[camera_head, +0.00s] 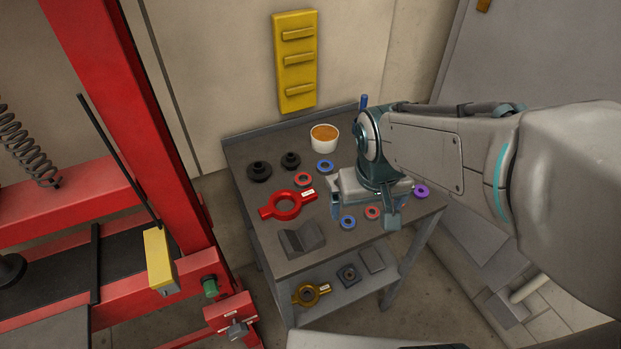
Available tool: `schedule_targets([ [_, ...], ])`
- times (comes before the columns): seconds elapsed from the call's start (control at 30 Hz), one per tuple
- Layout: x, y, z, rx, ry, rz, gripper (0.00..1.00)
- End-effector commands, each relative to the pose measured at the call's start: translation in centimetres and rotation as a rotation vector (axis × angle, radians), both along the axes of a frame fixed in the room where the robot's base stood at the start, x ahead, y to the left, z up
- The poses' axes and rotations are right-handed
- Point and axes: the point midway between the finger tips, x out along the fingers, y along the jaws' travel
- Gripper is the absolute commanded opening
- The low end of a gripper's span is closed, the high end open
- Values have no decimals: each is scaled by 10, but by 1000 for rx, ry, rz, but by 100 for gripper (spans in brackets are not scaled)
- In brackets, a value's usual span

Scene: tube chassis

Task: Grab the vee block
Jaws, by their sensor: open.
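The vee block (301,240) is a dark grey metal block with a V-shaped notch. It sits on the grey table top (270,206) near the table's front left edge. My gripper (364,212) is above the right part of the table, to the right of the vee block and apart from it. Its jaws are open, with one finger on the left and one on the right. I see nothing held between them. My arm comes in from the right and hides the table's back right part.
A red ring holder (270,212) lies behind the vee block. Blue, red and purple rings, black flanged parts (259,171) and a white cup (324,138) are on the table. A lower shelf (335,296) holds a yellow ring holder (309,294). A red press frame (165,130) stands left.

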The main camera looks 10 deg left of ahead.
Motion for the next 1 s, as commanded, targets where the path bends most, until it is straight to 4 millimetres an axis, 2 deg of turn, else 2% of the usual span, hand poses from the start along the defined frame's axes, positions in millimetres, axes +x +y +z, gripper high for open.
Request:
schedule_targets([
  [0.03, 6, 21, -1, -4, 21, 54, 100],
  [0.2, 12, 83, -14, 8, 56, 192, 100],
  [0.33, 10, 113, -22, 21, 75, 255, 100],
  [0.5, 9, 127, -36, 26, 84, 284, 100],
  [0.8, 13, 131, -91, 26, 86, 286, 100],
  [1.0, 16, 132, -110, 26, 83, 286, 100],
])
